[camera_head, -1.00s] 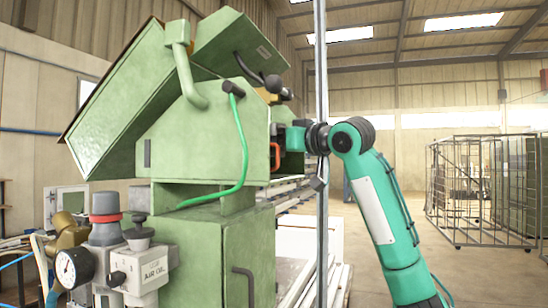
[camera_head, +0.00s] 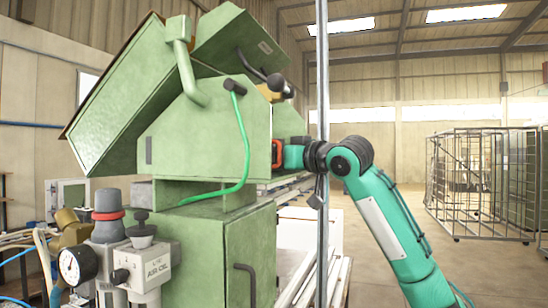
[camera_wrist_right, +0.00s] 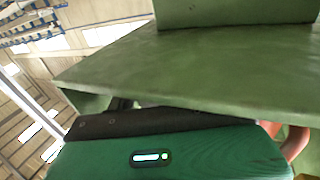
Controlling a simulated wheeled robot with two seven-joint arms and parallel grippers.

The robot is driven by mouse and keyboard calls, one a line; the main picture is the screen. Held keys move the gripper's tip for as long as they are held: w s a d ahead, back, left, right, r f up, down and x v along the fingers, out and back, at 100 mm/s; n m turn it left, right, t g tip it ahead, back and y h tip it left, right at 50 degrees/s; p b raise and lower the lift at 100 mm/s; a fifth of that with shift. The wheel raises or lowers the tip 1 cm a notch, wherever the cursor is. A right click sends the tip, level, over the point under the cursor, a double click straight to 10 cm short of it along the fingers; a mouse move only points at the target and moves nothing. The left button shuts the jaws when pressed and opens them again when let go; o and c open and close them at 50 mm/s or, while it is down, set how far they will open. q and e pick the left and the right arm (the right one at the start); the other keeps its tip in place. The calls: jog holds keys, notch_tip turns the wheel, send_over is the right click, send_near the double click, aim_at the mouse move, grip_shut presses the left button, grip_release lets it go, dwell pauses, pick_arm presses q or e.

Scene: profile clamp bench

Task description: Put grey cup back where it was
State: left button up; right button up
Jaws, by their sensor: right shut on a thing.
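I cannot make out a grey cup for certain in either view. My right gripper (camera_head: 292,157) reaches in at the right side of the green machine (camera_head: 205,135). Its fingertips and what they hold are hidden behind the machine's green panels. In the right wrist view, the gripper's green body and dark front (camera_wrist_right: 165,125) sit close under a wide green panel (camera_wrist_right: 200,65). A curved orange-red part (camera_head: 277,153) stands just left of the gripper; a similar orange-red curve (camera_wrist_right: 295,142) shows beside the gripper. My left gripper is not in view.
An air unit with a grey knob with a red ring (camera_head: 108,202) and a gauge (camera_head: 78,265) is at lower left. Wire cages (camera_head: 480,180) stand at the right. Open floor lies between.

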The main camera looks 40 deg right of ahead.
jog(key=o, duration=1.1)
jog(key=shift+d, duration=0.1)
jog(key=shift+r, duration=0.2)
jog(key=s+b, duration=0.4)
jog(key=s, duration=0.8)
jog(key=shift+d+b, duration=0.3)
jog(key=shift+d, duration=0.15)
